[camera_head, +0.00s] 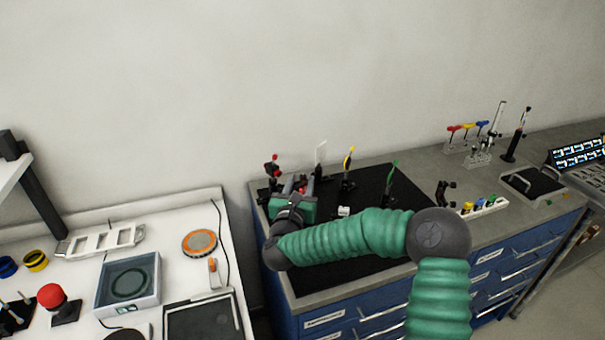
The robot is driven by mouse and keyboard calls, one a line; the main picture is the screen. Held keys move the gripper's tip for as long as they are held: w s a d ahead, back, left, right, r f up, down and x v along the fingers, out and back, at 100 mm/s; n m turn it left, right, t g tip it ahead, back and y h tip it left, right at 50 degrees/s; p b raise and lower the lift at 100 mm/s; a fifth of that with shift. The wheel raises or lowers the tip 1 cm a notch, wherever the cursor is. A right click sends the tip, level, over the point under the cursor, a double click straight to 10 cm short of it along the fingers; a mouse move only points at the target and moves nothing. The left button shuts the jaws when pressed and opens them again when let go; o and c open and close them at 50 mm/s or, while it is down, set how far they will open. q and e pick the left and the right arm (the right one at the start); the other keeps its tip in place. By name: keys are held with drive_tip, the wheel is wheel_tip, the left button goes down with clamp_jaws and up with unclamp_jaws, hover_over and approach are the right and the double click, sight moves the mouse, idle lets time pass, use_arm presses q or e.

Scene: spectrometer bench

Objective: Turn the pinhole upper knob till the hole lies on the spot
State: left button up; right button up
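My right arm comes in from the lower right, and its gripper (293,186) is at the left end of the black breadboard (370,208). Its wrist hides most of the fingers, so I cannot tell whether they are open or shut. A dark post mount with red parts (273,166) stands just beyond and left of the gripper; I cannot tell whether they touch. A white card (320,152), a yellow-topped mount (348,162) and a green-topped mount (390,176) stand to the right. I cannot make out which is the pinhole, nor its upper knob, hole or spot. My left gripper is out of view.
The breadboard lies on a blue drawer bench (480,262). A small white block (343,211) and a dark mount (443,192) stand nearby. At left, a white table (190,275) holds a scale (128,284) and a red button (50,295). The wall is close behind.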

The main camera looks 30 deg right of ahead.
sight(303, 178)
drive_tip(key=x, duration=0.3)
drive_tip(key=shift+w+d, duration=0.2)
drive_tip(key=shift+d, duration=0.15)
drive_tip(key=shift+a, duration=0.1)
clamp_jaws()
